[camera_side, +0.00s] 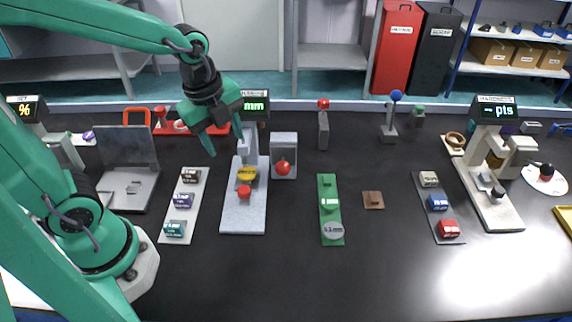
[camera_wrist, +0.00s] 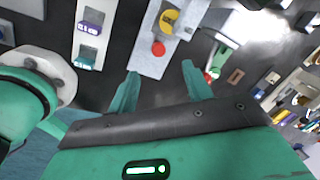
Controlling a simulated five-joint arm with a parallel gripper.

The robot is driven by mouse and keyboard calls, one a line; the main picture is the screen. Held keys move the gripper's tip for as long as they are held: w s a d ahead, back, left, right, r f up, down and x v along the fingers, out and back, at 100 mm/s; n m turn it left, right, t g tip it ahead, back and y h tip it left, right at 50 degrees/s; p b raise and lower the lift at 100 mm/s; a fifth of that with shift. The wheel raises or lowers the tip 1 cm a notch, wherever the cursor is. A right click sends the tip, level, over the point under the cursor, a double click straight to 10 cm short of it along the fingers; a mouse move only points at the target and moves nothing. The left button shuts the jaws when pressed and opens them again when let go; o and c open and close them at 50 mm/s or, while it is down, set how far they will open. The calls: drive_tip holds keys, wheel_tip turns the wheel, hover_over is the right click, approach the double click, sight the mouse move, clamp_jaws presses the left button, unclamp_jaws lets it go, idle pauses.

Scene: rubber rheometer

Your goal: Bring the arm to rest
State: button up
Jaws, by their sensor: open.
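My gripper (camera_side: 208,135) is green and hangs in the air at the left of the bench, above and behind the grey instrument stand (camera_side: 245,215). In the wrist view its two fingers (camera_wrist: 163,85) are spread apart with nothing between them. The bench surface (camera_wrist: 160,98) shows beyond the fingertips. My arm reaches in from the left in the side view, and nothing is seen touching the gripper.
The grey stand carries a yellow part (camera_side: 246,174) and a red knob (camera_side: 244,192). Sample strips (camera_side: 182,207) and (camera_side: 331,210) lie either side. A laptop-like device (camera_side: 128,170) stands left. The front of the dark bench (camera_side: 290,275) is clear.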

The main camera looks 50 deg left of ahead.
drive_tip(key=s+a+r+n+t, duration=0.2)
drive_tip(key=s+r+n, duration=0.4)
drive_tip(key=n, duration=1.3)
drive_tip(key=shift+s+a+r+t, duration=0.15)
drive_tip(key=shift+s+r+t, duration=0.2)
drive_tip(key=shift+r+t, duration=0.35)
